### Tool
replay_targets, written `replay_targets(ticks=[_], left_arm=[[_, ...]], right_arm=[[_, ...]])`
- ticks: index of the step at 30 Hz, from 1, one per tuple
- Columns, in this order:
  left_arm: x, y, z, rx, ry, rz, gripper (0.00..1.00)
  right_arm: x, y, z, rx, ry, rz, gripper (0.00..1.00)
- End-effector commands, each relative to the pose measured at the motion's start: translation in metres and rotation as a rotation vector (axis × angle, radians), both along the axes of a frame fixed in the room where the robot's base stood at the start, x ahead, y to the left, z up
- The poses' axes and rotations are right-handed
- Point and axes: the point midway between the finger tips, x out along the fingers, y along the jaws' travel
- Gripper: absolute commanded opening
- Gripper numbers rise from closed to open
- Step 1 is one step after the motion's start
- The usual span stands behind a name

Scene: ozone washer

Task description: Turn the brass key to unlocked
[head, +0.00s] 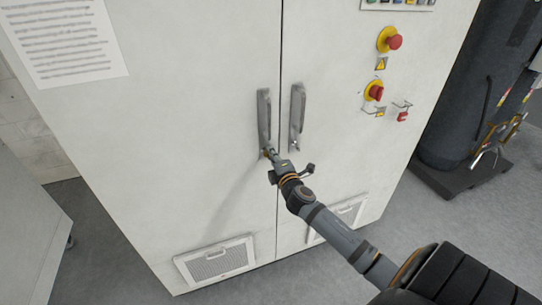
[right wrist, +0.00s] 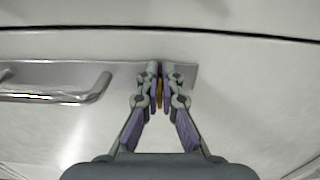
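The brass key (right wrist: 160,94) shows in the right wrist view as a thin golden strip between my right fingertips, at the end of a handle plate. My right gripper (right wrist: 160,78) is shut on it, with both fingers pressed close to its sides. In the head view my right gripper (head: 270,154) is at the lower end of the left door handle (head: 264,115). The key is mostly hidden by the fingers, and I cannot tell its turn angle. My left gripper is not in view.
A white two-door cabinet (head: 180,110) fills the middle. The right door handle (head: 297,110) is close beside my gripper. A red push button (head: 395,42) and a red rotary switch (head: 376,92) are at upper right. A dark tank (head: 460,95) stands at right.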

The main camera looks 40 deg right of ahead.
Motion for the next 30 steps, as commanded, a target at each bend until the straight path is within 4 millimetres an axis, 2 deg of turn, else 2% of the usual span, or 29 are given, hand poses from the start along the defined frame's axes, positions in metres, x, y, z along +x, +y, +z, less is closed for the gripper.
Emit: replay_targets(ticks=[18, 19, 23, 30], left_arm=[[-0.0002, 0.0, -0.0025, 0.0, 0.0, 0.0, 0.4], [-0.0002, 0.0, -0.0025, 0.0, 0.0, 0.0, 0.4], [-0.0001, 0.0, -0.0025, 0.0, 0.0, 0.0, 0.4], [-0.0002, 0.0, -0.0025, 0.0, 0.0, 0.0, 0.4]], right_arm=[[-0.0001, -0.0004, -0.0009, 0.034, -0.007, -0.001, 0.0], [-0.0001, -0.0004, -0.0009, 0.034, -0.007, -0.001, 0.08], [-0.0001, -0.0003, -0.0008, 0.033, -0.007, -0.001, 0.26], [0.0, -0.0002, -0.0006, 0.033, -0.008, 0.0, 0.27]])
